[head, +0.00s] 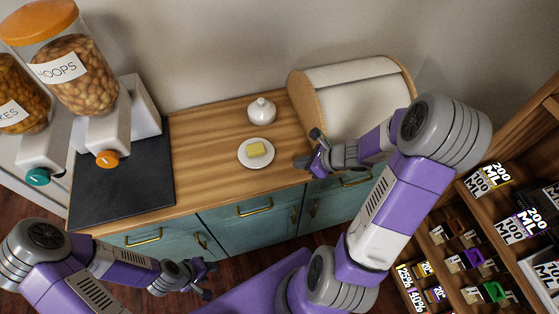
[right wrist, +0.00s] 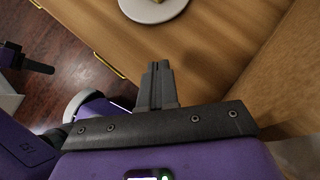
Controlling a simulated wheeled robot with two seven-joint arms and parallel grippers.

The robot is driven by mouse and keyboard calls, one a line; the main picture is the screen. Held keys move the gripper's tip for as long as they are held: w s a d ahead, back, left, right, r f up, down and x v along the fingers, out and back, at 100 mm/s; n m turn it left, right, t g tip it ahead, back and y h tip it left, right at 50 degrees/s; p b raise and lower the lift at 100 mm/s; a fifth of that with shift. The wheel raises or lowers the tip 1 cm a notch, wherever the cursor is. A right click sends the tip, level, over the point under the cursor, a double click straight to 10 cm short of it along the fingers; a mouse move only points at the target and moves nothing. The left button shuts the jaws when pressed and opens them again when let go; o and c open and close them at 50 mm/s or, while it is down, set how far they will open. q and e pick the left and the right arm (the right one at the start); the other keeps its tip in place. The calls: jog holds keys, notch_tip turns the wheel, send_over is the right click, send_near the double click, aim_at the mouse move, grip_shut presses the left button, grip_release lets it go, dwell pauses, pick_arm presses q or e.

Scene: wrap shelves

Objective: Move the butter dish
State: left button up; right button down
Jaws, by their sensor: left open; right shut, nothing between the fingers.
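The butter dish is a white round plate (head: 263,160) with a yellow block of butter (head: 256,149) on it, on the wooden counter. A small white lid with a knob (head: 261,110) stands behind it, apart from the plate. In the right wrist view the plate (right wrist: 152,10) is cut off by the top edge. My right gripper (head: 304,149) is shut and empty, to the right of the plate; its closed fingers (right wrist: 157,82) show in the right wrist view. My left gripper (head: 209,280) is open and empty, low in front of the cabinets.
A wooden bread box (head: 302,102) stands at the back right, close to my right arm. A black mat (head: 125,180) lies at the left, below cereal dispensers (head: 72,72). Shelves with labelled items (head: 470,235) are at the far right. The counter left of the plate is bare.

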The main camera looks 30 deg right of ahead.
aim_at(271, 161)
jog(key=b+x, duration=0.1)
jog(key=x, duration=0.3)
jog(key=shift+f, duration=0.25)
pick_arm(q)
jog(key=shift+f+b, duration=0.35)
jog(key=shift+f, duration=0.8)
pick_arm(e)
jog(key=shift+w+a, duration=0.6)
jog(key=shift+w, duration=0.35)
jog(key=shift+w+a, duration=0.6)
jog(key=shift+w, duration=0.35)
pick_arm(q)
jog(key=shift+w, duration=0.1)
